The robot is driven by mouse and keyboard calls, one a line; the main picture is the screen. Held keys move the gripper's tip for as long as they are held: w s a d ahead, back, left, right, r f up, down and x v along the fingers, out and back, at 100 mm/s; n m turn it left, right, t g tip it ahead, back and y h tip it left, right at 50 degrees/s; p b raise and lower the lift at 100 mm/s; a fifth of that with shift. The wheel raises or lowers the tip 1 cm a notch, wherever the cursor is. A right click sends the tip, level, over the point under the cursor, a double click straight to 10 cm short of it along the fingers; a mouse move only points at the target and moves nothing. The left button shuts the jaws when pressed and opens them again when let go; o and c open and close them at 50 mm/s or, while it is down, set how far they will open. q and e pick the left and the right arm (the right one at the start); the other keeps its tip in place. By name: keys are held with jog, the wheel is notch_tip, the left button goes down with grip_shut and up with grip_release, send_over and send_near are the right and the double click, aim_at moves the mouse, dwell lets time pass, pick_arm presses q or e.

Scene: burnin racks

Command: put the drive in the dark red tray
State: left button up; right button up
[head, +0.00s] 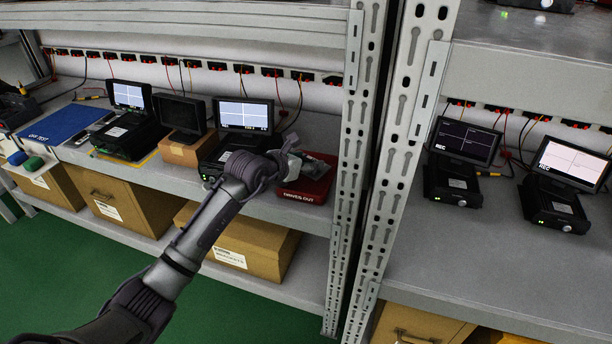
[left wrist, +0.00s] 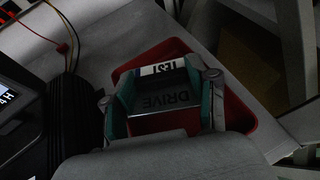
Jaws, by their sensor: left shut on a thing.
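The drive (left wrist: 160,99) is a dark slab marked "DRIVE", with a white "TEST" label at one end, in the left wrist view. My left gripper (left wrist: 160,108) is shut on it, one finger at each side. The dark red tray (head: 304,189), marked "DRIVES OUT", stands on the left rack's shelf beside the upright. In the left wrist view the tray (left wrist: 240,118) shows behind and around the drive, so the drive is over it. I cannot tell how high it is held. In the head view my left gripper (head: 285,163) is at the tray's left side. My right gripper is not in view.
A recorder with a lit screen (head: 244,115) stands just left of the tray. The perforated rack upright (head: 352,150) is close on its right. A blue mat (head: 62,124) lies far left. Cardboard boxes (head: 240,240) sit on the lower shelf. Red and black cables hang behind.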

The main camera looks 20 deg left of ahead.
aim_at(306, 182)
pick_arm(q)
notch_tip(306, 182, down, 4)
jog(key=shift+f+b, duration=0.1)
jog(key=shift+b, duration=0.4)
jog(key=o, duration=0.9)
